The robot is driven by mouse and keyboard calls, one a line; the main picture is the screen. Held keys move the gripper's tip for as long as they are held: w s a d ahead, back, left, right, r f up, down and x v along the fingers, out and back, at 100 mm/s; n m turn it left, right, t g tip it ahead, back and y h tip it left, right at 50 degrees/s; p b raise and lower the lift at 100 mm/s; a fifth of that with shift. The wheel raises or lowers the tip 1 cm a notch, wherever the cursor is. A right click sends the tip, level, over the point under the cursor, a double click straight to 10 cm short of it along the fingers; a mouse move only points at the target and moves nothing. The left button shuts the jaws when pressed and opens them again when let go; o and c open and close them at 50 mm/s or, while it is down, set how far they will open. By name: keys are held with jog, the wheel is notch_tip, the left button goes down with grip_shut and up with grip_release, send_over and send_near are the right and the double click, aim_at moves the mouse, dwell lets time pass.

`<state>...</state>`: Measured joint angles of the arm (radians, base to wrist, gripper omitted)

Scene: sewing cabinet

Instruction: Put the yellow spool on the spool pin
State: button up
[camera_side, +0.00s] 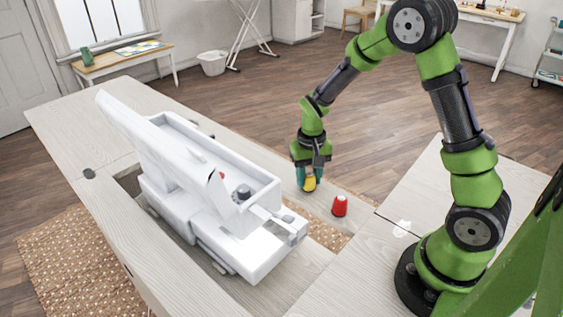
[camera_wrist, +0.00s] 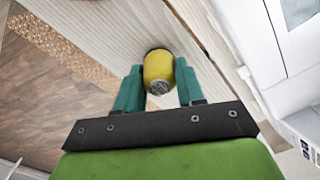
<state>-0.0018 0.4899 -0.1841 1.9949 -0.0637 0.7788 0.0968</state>
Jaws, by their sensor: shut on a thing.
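The yellow spool (camera_side: 309,184) is between the fingers of my gripper (camera_side: 308,178), low over the tabletop beside the sewing machine. In the wrist view the yellow spool (camera_wrist: 158,68) sits between the two teal fingertips (camera_wrist: 158,78), with its grey end facing the camera. My gripper is shut on it. I cannot tell whether the spool touches the table. The white sewing machine (camera_side: 215,205) stands left of my gripper. A dark round part (camera_side: 243,191) rises from its open top. I cannot clearly make out the spool pin.
A red spool (camera_side: 340,206) stands on the cabinet top (camera_side: 365,245), just right of my gripper. The machine sits in a cut-out in the cabinet, with an opening along its near side. Bare tabletop lies behind the machine.

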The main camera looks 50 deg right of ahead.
jog(key=r, duration=0.6)
jog(key=w+r, duration=0.1)
jog(key=r, duration=0.2)
jog(key=shift+a+r, duration=0.1)
jog(key=shift+a, duration=0.25)
jog(key=shift+w+a+r, duration=1.15)
jog(key=shift+w+a, duration=0.35)
jog(key=shift+a, duration=1.85)
jog(key=shift+w+a+r, duration=1.1)
jog(key=shift+w+a, duration=0.35)
jog(key=shift+a, duration=1.95)
jog(key=shift+w+a+r, duration=1.15)
jog(key=shift+w+a, duration=0.35)
jog(key=shift+a, duration=1.85)
jog(key=shift+f, duration=0.8)
jog(key=shift+f, duration=0.35)
jog(key=shift+f, duration=0.1)
